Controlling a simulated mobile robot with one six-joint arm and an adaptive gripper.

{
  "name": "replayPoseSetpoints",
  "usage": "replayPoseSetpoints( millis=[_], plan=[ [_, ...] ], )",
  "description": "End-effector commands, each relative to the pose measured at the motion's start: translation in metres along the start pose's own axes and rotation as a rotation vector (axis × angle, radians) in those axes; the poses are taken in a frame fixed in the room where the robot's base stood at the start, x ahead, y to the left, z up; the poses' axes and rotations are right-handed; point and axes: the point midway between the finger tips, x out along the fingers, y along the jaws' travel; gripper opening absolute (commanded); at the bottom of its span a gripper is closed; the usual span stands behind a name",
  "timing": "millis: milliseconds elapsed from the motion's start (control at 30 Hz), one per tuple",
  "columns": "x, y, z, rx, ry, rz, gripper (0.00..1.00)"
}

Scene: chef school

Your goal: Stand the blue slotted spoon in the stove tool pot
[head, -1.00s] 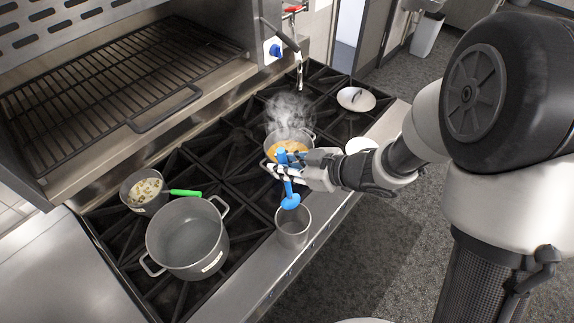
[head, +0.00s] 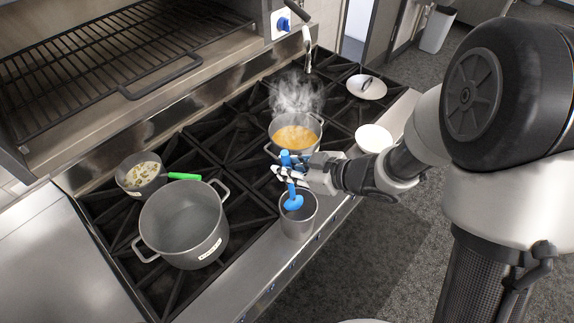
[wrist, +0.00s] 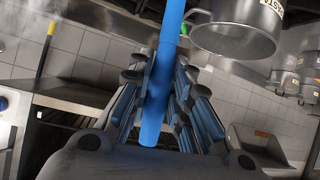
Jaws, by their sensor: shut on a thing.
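The blue slotted spoon (head: 293,202) is in my gripper (head: 287,174), which is shut on its handle. The spoon hangs head down. In the head view its head overlaps the mouth of the grey metal tool pot (head: 298,225); I cannot tell how deep it reaches. The tool pot stands upright on the steel front ledge of the stove. In the wrist view the blue handle (wrist: 158,90) runs between the fingers of my gripper (wrist: 165,85). The spoon's head is out of that view.
A steaming pot of orange soup (head: 295,138) stands on the burners just behind my gripper. A large empty pot (head: 183,235) and a small pan with a green handle (head: 183,176) are at left.

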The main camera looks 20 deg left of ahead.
Motion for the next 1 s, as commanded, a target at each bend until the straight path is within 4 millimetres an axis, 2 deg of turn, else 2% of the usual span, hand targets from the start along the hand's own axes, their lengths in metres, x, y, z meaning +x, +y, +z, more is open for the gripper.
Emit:
replayPoseSetpoints(
  millis=[33,600,1000],
  plan=[
    [0.004,0.000,0.008,0.002,0.000,0.000,0.00],
    [0.030,0.000,0.058,0.000,0.000,0.000,0.00],
    [0.040,0.000,0.077,0.000,0.001,0.000,0.00]
  ],
)
